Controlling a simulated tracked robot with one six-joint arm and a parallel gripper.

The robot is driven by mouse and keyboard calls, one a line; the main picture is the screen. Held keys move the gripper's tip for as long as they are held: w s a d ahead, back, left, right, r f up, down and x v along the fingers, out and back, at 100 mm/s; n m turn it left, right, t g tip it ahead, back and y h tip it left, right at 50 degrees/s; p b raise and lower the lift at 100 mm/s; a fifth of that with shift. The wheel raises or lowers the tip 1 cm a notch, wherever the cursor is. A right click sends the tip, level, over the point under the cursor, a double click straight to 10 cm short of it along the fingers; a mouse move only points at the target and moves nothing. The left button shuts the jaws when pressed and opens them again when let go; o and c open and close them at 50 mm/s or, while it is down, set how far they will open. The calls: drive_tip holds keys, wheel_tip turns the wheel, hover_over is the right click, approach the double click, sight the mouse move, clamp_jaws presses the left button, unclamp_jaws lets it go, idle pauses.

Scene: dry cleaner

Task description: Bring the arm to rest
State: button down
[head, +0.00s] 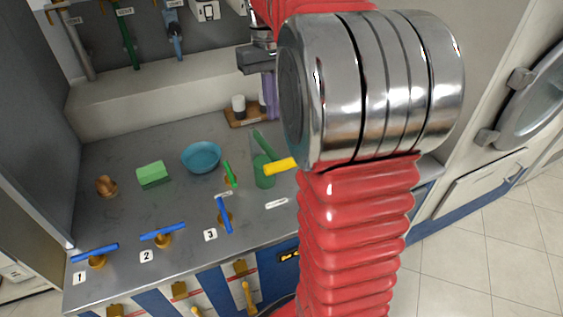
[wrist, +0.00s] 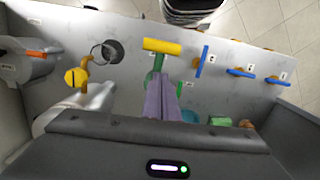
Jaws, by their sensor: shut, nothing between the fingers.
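My gripper (head: 268,100) hangs from the grey wrist at the top centre of the head view, over the back of the grey counter (head: 110,225). My red ribbed arm with its silver joint fills the right centre. In the wrist view the purple fingers of my gripper (wrist: 161,88) are together, with nothing held. The yellow bar also shows beyond the fingertips in the wrist view (wrist: 162,46).
Several blue-handled valves, such as one by label 1 (head: 95,253), line the front. A wooden tray (head: 238,121) holds a white cup. Tiled floor (head: 460,260) is clear at right.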

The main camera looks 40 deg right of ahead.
drive_tip(key=shift+w, duration=0.1)
idle(0.7)
drive_tip(key=s+a+f+m+t, duration=0.1)
drive_tip(key=s+a+f+t, duration=0.15)
drive_tip(key=f, duration=0.25)
drive_tip(key=s+a+n+t, duration=0.1)
drive_tip(key=s+a+t, duration=0.1)
drive_tip(key=s+a, duration=0.4)
drive_tip(key=s+a+f+n+t, duration=0.1)
drive_tip(key=s+a+n+t, duration=0.1)
drive_tip(key=s+a, duration=0.5)
drive_tip(key=a, duration=0.5)
drive_tip(key=shift+a, duration=0.3)
drive_tip(key=shift+w+f, duration=0.1)
